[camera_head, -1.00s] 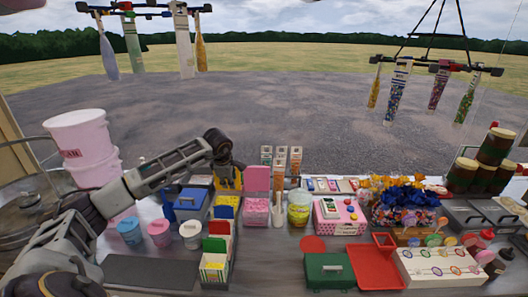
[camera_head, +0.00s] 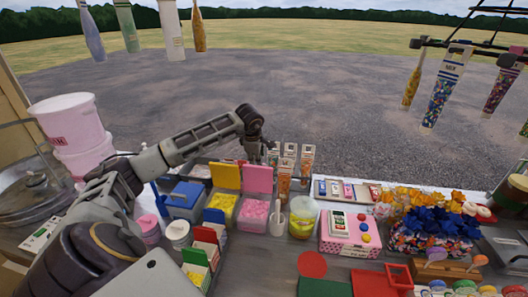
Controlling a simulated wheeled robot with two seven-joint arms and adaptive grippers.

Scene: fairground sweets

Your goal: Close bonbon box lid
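Two boxes stand open side by side. One is a pink box (camera_head: 253,216) of pink sweets with its pink lid (camera_head: 258,180) upright at the back. The other is a yellow box (camera_head: 222,206) of yellow sweets with its yellow lid (camera_head: 225,177) upright. No label tells me which is the bonbon box. My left gripper (camera_head: 262,158) hangs just behind and above the pink lid's top edge, seemingly apart from it. Its fingertips are small, dark and partly hidden, so I cannot see whether they are open. My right gripper is out of view.
A blue box (camera_head: 185,200) with its lid down stands left of the yellow box. Small cartons (camera_head: 305,160) stand right of my gripper. A yellow-filled tub (camera_head: 302,218) and a pink dotted box (camera_head: 350,233) stand to the right. Small open boxes (camera_head: 196,268) stand in front.

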